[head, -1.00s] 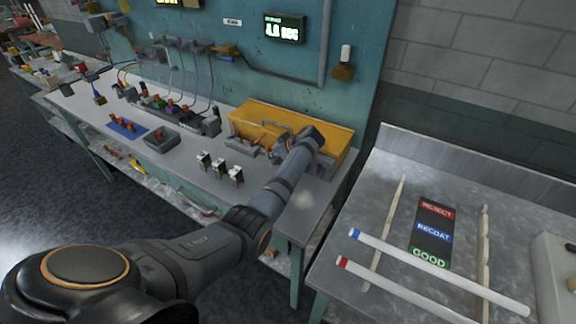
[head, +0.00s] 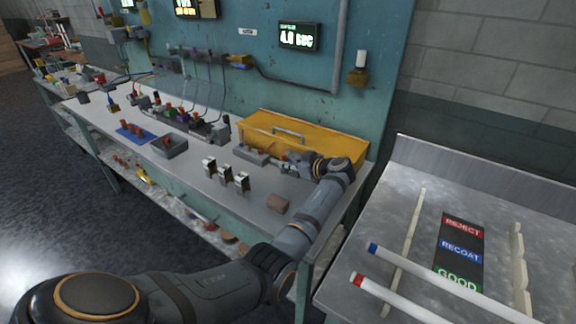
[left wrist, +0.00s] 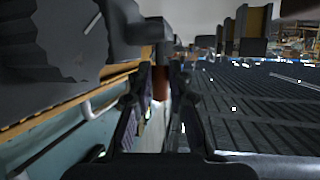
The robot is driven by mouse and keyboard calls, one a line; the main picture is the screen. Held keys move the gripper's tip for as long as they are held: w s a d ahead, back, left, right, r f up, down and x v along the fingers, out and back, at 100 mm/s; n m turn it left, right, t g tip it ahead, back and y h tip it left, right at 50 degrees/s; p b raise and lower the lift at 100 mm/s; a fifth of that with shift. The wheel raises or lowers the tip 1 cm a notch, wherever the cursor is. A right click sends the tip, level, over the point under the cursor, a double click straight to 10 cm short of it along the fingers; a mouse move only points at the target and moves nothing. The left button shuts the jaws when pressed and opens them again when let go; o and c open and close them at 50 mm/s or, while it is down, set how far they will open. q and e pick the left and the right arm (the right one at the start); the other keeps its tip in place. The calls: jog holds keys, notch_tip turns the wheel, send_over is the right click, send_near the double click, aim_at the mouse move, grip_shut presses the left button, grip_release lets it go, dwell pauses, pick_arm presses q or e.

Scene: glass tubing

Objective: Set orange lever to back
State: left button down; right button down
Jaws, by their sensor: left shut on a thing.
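My left gripper (head: 286,160) is at the right end of the workbench, beside a low grey box in front of the yellow case. In the left wrist view its two fingers (left wrist: 158,100) are closed around an upright brownish-orange handle (left wrist: 160,82), which looks like the orange lever. The lever's base is hidden, and in the head view the gripper covers most of it, so I cannot tell its tilt. My right gripper is not in view.
The yellow case (head: 315,143) stands behind the gripper against the teal panel. Several small metal clips (head: 226,175) and a brown block (head: 278,203) stand on the bench in front. A grey side table (head: 405,215) holding rods is at right.

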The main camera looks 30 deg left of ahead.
pick_arm(q)
jog(key=c, duration=1.6)
grip_release()
jog(key=shift+o, duration=0.4)
jog(key=shift+d, duration=0.1)
jog(key=v, duration=1.1)
jog(key=shift+d, duration=0.4)
jog(key=shift+s, duration=0.1)
